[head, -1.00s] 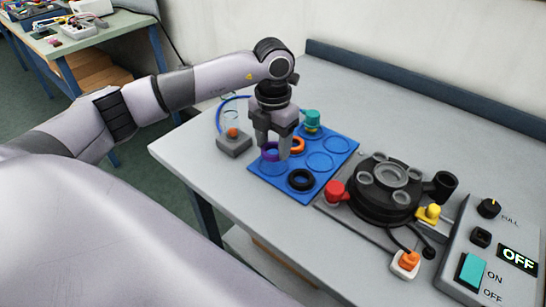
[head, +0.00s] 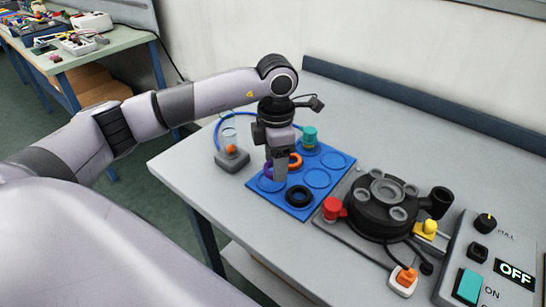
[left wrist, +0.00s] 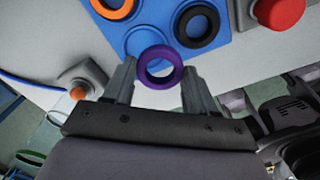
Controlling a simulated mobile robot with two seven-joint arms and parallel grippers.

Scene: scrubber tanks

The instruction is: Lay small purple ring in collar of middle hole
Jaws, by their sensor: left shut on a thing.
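The small purple ring (left wrist: 160,82) is between the fingers of my left gripper (left wrist: 160,88) in the left wrist view. The gripper is shut on it. In the head view my left gripper (head: 279,180) points down over the blue mat (head: 332,155), and only part of the purple ring (head: 267,172) shows beside the fingers. I cannot tell its exact height above the mat. The black round tank top (head: 352,205) stands to the right; its large middle hole (head: 387,189) has a grey collar and shows no ring in it. My right gripper is out of view.
A black ring (head: 299,205) and an orange ring (head: 295,155) lie on the mat, with a teal-capped part (head: 309,136) at its back. A red knob (head: 333,209) stands by the tank. A control box (head: 495,255) reads OFF.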

